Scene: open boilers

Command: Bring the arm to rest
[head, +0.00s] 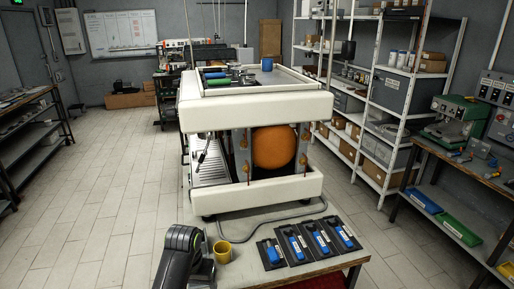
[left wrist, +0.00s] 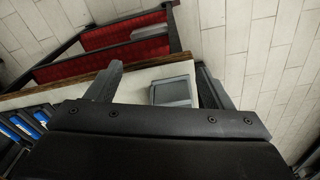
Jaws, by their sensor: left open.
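Beyond the fingers lie the pale bench top and a small grey box (left wrist: 172,92); I cannot tell how far below the fingers the box is. My right gripper is in neither view.
A white machine with an orange boiler (head: 274,147) stands on the bench. Tiled floor (head: 95,210) is clear at left.

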